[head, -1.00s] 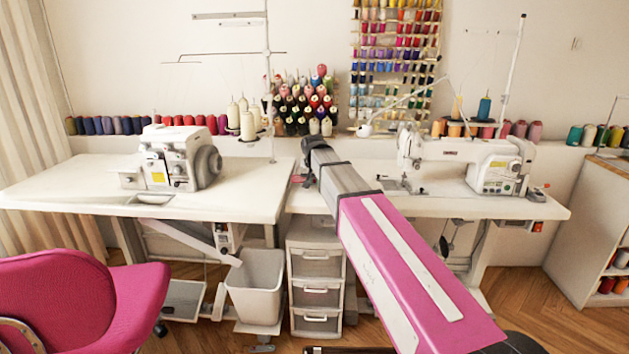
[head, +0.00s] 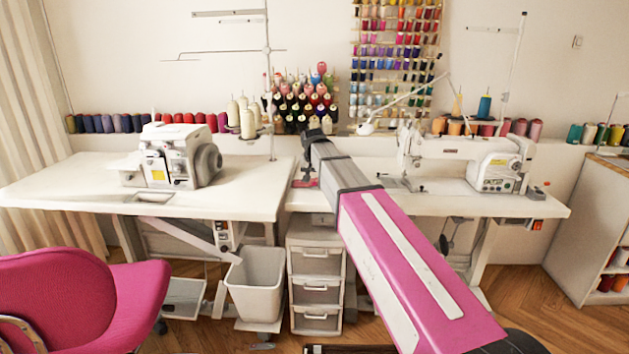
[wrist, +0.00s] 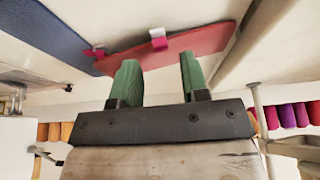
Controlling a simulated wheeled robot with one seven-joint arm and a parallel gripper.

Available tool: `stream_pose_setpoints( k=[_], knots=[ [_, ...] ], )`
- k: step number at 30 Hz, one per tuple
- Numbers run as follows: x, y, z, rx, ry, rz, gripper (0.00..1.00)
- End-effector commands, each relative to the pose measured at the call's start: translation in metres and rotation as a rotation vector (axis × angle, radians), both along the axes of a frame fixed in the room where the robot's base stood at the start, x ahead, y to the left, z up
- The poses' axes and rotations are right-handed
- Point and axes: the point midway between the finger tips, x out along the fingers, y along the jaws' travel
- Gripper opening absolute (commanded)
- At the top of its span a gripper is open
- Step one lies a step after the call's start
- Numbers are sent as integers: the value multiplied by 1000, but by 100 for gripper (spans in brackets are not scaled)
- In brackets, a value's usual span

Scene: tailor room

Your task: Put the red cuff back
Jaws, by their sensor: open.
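A flat red piece (wrist: 190,50), which looks like the red cuff, lies on the white tabletop in the wrist view. A small white and pink item (wrist: 158,40) sits at its edge. My gripper (wrist: 158,75) is open, its two green fingers apart and pointing toward the red piece. Nothing shows between the fingers, and I cannot tell the exact gap to the piece. In the head view my gripper (head: 306,172) is small and dark above the left end of the right table, partly hidden by my arm. A bit of red (head: 300,183) shows beside it.
A blue flat piece (wrist: 50,35) lies beside the red one. The right table (head: 450,205) carries a sewing machine (head: 497,165). The left table (head: 70,185) carries another machine (head: 170,157). A bin (head: 256,285), drawers (head: 316,290) and a pink chair (head: 75,300) stand below.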

Motion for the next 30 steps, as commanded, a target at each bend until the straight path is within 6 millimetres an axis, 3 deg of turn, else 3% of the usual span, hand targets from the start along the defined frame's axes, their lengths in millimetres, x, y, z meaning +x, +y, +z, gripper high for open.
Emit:
stream_pose_setpoints(
  k=[9,15,21,30],
  knots=[
    [-25,0,57,1,-2,0,41],
    [-36,1,84,0,-2,0,41],
    [-42,1,99,0,0,0,41],
    [-43,2,101,0,0,0,41]
  ],
)
